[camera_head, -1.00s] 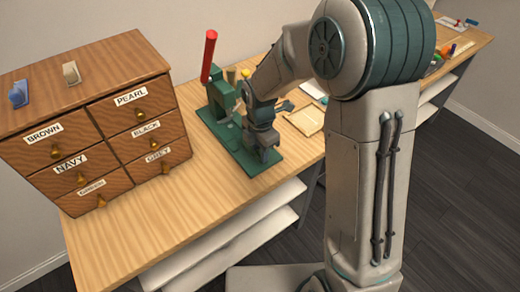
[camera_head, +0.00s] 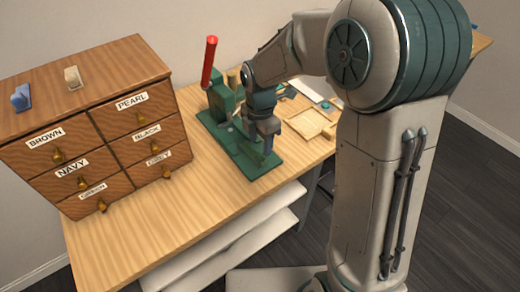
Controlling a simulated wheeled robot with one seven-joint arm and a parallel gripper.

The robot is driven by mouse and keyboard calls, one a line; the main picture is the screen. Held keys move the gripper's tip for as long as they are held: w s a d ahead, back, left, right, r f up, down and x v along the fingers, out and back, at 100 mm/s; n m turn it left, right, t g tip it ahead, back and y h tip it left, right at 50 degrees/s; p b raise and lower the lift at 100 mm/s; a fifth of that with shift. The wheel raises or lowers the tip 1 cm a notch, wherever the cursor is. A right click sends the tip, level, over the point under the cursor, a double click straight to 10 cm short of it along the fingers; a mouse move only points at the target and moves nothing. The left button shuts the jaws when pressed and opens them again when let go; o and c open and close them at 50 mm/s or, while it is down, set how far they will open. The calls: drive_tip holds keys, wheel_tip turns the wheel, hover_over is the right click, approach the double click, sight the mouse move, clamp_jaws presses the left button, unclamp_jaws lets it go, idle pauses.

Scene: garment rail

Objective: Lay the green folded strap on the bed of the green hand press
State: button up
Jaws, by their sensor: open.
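The green hand press (camera_head: 220,98) stands on the wooden bench, with a red handle (camera_head: 209,62) rising from it. Its long green base (camera_head: 245,165) runs toward the bench's front edge. My gripper (camera_head: 266,150) points down over the front part of this base, and its fingers are open. I cannot tell whether the fingertips touch the base. I cannot make out the green folded strap; green parts near the fingers blend with the press, and my gripper hides some of the bed.
A drawer cabinet (camera_head: 99,122) with colour labels stands at the left, with a blue clip (camera_head: 20,98) and a beige clip (camera_head: 73,77) on top. A shallow wooden tray (camera_head: 310,123) lies right of the press. The bench front (camera_head: 200,205) is clear.

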wheel_tip(320, 180, up, 6)
drive_tip(key=s+d+r+m+t, duration=0.1)
drive_tip(key=s+d+m, duration=0.5)
drive_tip(key=m, duration=0.6)
drive_tip(key=s+d+r+m+t, duration=0.1)
drive_tip(key=s+d+r+m, duration=0.1)
drive_tip(key=s+d+m, duration=0.4)
drive_tip(key=s+m, duration=0.5)
drive_tip(key=m, duration=0.1)
drive_tip(key=shift+s+d+r+m, duration=0.2)
drive_tip(key=shift+d+m, duration=0.15)
drive_tip(key=shift+m, duration=0.05)
